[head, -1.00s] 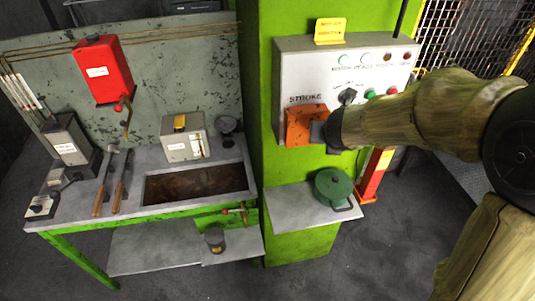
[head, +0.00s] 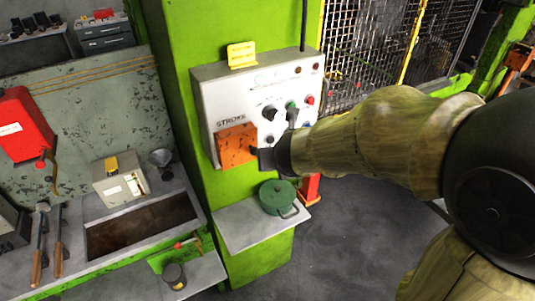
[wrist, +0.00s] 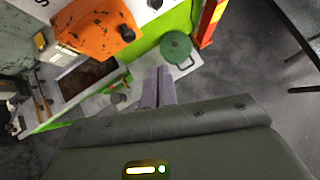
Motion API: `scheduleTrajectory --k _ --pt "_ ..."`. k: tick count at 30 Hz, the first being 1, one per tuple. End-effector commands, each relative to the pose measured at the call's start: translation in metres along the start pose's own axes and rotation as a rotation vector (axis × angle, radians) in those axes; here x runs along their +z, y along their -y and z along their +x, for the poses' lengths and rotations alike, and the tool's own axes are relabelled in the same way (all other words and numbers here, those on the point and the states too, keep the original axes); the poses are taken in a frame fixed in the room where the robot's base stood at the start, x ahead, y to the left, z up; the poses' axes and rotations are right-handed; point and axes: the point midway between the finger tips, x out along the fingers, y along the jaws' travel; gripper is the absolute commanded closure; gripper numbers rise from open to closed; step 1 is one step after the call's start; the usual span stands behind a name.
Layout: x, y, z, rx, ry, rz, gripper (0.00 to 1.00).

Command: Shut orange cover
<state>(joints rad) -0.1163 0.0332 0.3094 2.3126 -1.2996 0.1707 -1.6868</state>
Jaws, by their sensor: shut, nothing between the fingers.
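The orange cover (head: 237,146) is on the front of the grey control box (head: 225,98), under the "STROKE" lettering at its lower left. It looks like a worn flat orange plate; how far it stands off the box I cannot tell. My gripper (head: 264,159) is just right of the cover's lower right edge; contact is unclear. In the wrist view the cover (wrist: 97,27) is at upper left, with a dark knob at its right edge. My gripper's fingers (wrist: 158,88) are together and empty, apart from the cover in that picture.
Knobs and buttons (head: 292,106) sit right of the cover. A green lidded pot (head: 277,197) stands on a small shelf (head: 240,229) below. A workbench with a sunken bin (head: 140,225) is at left. Open floor (head: 345,235) lies at lower right.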

Motion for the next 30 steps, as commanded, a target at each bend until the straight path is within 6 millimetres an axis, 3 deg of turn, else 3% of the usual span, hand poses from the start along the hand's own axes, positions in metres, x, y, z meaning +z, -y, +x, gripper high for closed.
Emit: scheduleTrajectory --k 3,10,30 --pt "0.004 0.002 -0.025 0.006 0.0 -0.005 1.0" --pt "0.003 0.005 -0.049 0.011 0.0 -0.011 1.0" --pt "-0.004 0.017 -0.046 -0.008 -0.01 0.061 1.0"
